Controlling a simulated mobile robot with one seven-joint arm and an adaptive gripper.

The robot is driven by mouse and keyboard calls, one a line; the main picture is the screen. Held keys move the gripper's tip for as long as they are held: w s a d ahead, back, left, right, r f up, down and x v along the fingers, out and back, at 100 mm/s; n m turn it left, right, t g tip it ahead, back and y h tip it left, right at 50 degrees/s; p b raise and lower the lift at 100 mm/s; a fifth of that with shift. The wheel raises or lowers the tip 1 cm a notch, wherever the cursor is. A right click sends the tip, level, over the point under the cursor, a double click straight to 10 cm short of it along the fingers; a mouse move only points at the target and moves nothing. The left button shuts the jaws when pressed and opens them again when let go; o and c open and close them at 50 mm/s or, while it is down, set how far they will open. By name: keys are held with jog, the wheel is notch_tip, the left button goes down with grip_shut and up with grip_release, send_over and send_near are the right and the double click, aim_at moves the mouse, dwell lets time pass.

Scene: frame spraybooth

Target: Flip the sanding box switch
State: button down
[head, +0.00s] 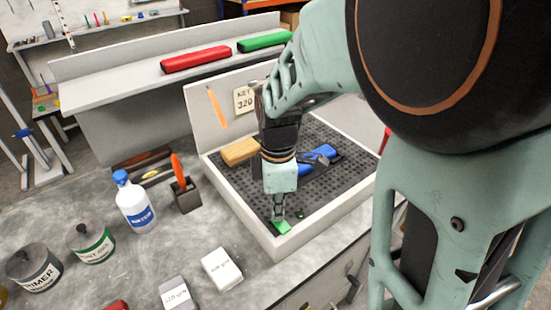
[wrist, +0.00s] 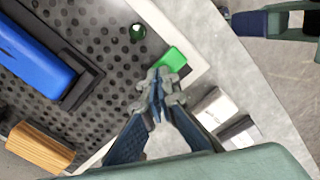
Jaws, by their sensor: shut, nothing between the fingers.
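The sanding box (head: 322,219) is a pale-rimmed tray with a black perforated bed. A bright green switch (head: 281,228) is at its near corner, and it also shows in the wrist view (wrist: 172,60). My gripper (head: 279,214) points down with its fingers shut and empty. In the head view its tips are right over the switch and hide part of it. In the wrist view the fingertips (wrist: 160,80) are close beside the switch's edge; I cannot tell whether they touch it. Which way the switch is tilted is unclear.
A small dark green dome (wrist: 137,31) is beside the switch. A blue tool (head: 318,154) and a wooden block (head: 239,151) lie on the bed. White block (head: 222,268), white bottle (head: 135,203) and brush holder (head: 186,195) stand on the grey bench to the left.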

jog(key=shift+f, duration=0.35)
jog(key=shift+r, duration=0.1)
jog(key=shift+r+p, duration=2.35)
jog(key=shift+r, duration=1.15)
